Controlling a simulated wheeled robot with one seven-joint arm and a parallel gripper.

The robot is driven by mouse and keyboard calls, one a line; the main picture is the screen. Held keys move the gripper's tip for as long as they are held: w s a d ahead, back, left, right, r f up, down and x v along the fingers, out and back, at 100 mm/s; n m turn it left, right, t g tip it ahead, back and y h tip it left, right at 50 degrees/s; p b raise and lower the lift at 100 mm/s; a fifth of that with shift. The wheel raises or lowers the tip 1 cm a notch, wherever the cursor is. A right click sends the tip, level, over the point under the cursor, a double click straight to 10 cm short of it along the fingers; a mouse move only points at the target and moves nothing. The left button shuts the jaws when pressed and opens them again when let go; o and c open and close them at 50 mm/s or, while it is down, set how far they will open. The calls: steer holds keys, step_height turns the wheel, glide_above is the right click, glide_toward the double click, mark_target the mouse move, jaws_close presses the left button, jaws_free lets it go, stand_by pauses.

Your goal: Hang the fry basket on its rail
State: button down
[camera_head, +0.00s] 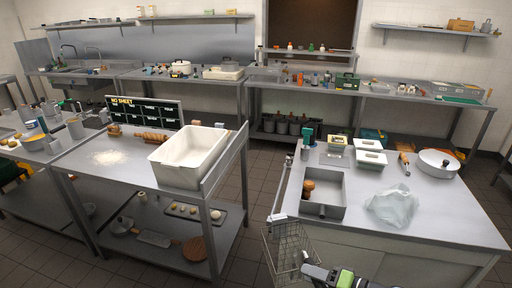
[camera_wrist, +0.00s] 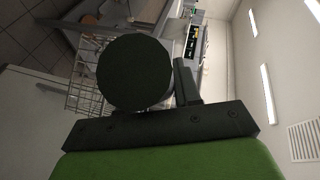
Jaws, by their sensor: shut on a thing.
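The wire fry basket (camera_head: 290,250) hangs in the air beside the front left corner of the right-hand counter. My gripper (camera_head: 314,271), at the bottom of the head view, is shut on the basket's handle. In the wrist view the handle's dark round end (camera_wrist: 135,72) covers much of the jaws, with one finger (camera_wrist: 186,82) visible beside it. Part of the basket's wire mesh (camera_wrist: 85,95) shows behind the handle. A thin metal rail (camera_head: 282,187) runs along the counter's left edge. The basket appears apart from it, though the exact gap is hard to tell.
The right counter (camera_head: 440,215) carries a square sink-like pan (camera_head: 335,205), a crumpled clear bag (camera_head: 392,205), lidded tubs (camera_head: 370,160) and a round pan (camera_head: 438,162). A left table holds a large white tub (camera_head: 188,157). A tiled floor aisle (camera_head: 262,165) lies between them.

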steer(key=shift+r+p, duration=0.3)
steer(key=shift+r, duration=0.05)
steer(key=shift+r+p, duration=1.55)
steer(key=shift+r, duration=0.45)
steer(key=shift+f, duration=0.1)
